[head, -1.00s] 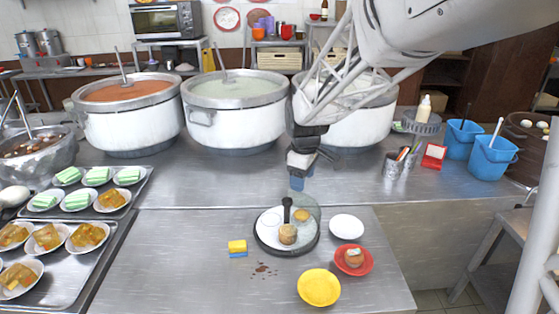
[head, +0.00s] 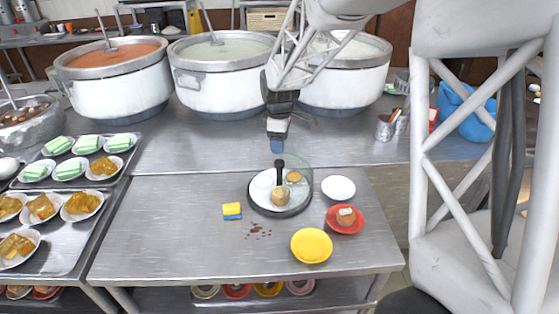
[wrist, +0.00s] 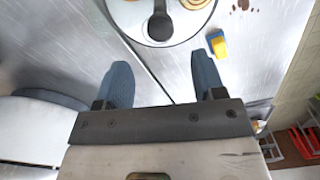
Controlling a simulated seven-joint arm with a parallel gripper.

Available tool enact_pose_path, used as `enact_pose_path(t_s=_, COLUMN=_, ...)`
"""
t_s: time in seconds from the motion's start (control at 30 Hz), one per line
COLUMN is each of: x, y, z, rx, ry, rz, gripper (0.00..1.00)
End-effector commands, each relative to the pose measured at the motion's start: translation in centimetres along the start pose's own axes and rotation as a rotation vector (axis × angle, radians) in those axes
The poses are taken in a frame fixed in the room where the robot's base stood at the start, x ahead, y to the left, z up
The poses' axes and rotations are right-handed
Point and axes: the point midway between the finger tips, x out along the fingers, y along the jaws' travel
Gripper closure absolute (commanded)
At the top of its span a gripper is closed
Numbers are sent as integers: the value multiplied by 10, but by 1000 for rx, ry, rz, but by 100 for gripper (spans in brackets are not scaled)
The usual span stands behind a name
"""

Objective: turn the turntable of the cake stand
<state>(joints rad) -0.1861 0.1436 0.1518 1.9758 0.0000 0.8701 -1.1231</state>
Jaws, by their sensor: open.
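The cake stand, a round dark-rimmed turntable with a white top, stands on the front steel table; its rim (head: 281,213) shows in the head view.
A yellow-blue sponge (head: 232,211) and brown spots (head: 258,230) are left of the stand. A white plate (head: 338,188), a red plate with a bun (head: 345,226) and a yellow plate (head: 311,246) are at its right and front. Large stockpots (head: 118,95) stand behind.

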Motion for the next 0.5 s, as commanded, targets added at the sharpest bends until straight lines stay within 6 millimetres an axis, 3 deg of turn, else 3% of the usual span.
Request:
enact_pose_path(t_s=0.27, x=19, y=0, z=0, rx=0, ry=-1, rz=-2, gripper=37)
enact_pose_path(t_s=0.5, x=48, y=0, z=0, rx=0, ry=-1, rz=-3, gripper=37)
